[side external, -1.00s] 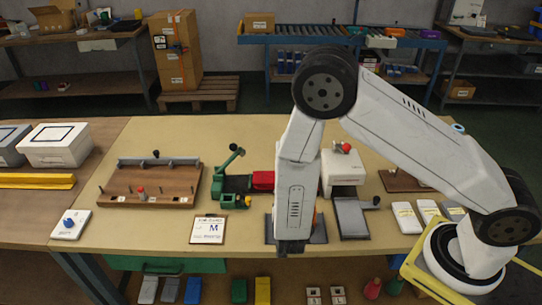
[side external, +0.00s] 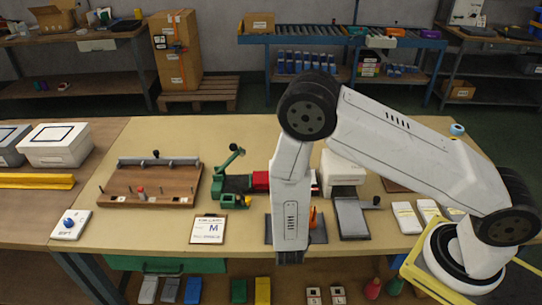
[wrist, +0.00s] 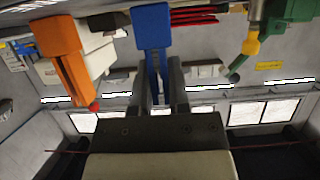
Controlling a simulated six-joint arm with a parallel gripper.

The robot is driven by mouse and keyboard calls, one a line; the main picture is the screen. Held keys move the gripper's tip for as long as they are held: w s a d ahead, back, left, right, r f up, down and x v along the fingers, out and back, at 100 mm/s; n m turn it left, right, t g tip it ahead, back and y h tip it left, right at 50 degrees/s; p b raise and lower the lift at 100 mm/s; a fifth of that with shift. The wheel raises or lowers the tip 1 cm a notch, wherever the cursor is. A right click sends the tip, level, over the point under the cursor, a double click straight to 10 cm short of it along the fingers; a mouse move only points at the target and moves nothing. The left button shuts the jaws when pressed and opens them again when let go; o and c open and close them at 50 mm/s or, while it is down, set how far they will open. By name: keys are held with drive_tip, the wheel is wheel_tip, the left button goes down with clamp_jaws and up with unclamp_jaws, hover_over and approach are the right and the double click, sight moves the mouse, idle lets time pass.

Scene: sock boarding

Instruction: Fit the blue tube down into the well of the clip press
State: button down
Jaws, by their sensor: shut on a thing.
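My gripper (wrist: 160,82) is shut on a blue piece (wrist: 152,28), which I take to be the blue tube. Its wide head stands beyond the fingertips and its narrow part lies between the fingers. In the side external view my arm hides the jaws and the tube. A green device with a lever (side external: 232,183) stands left of my arm, and a white machine (side external: 343,172) stands behind it to the right. I cannot tell which is the clip press, and no well is visible.
An orange forked piece (wrist: 62,48) shows beside the blue one; an orange thing (side external: 313,217) stands close to my arm on a dark mat. A wooden fixture (side external: 150,185) and a card marked M (side external: 208,229) lie left. Bare table (side external: 250,140) shows behind.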

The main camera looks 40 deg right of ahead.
drive_tip(key=shift+f, duration=0.2)
drive_tip(key=c, duration=0.6)
unclamp_jaws()
drive_tip(key=shift+s+a+r, duration=0.1)
drive_tip(key=shift+s, duration=0.05)
drive_tip(key=shift+v, duration=3.75)
drive_tip(key=shift+w+a, duration=0.15)
drive_tip(key=shift+w, duration=0.1)
